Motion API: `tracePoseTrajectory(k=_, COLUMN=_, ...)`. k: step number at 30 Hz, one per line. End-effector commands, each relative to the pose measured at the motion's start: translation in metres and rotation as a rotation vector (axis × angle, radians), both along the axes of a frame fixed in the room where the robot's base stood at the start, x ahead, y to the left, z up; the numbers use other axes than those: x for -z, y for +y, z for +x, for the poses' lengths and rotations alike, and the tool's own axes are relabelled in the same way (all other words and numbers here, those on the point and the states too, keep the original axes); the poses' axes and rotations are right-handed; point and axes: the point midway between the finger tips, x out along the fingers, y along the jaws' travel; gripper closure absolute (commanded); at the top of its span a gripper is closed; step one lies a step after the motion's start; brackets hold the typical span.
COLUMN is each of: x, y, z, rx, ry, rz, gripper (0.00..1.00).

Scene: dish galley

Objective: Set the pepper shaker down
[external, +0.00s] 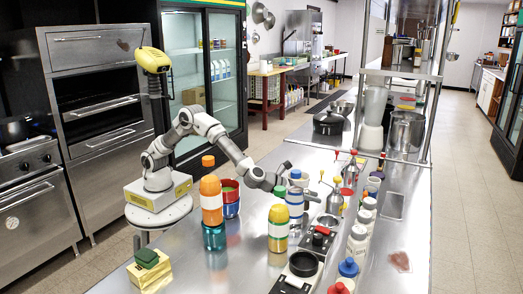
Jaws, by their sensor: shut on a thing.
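My gripper (281,179) is above the steel counter (260,160), at the end of my arm, which reaches right from its base. It is shut on a small item, taken to be the pepper shaker; the item is too small and too covered by the gripper and nearby bottles to make out clearly. A white bottle with a blue band (295,195) stands just right of my gripper in the picture. I cannot tell whether the held item touches the counter.
Several metal dispensers and white bottles (357,243) crowd the right. A dark pot (328,122) is farther back. Bare counter lies behind my arm.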

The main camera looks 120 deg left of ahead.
Motion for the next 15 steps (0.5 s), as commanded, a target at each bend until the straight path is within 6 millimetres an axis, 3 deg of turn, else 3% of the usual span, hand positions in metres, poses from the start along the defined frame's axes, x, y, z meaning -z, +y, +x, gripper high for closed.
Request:
tracePoseTrajectory(k=14, x=0.0102, y=0.0001, z=-0.0001, rx=0.0, ry=-0.002, rz=0.001, gripper=1.0)
tracePoseTrajectory(k=15, x=0.0091, y=0.0, z=-0.0001, rx=0.0, ry=-0.001, rz=0.0, gripper=0.51)
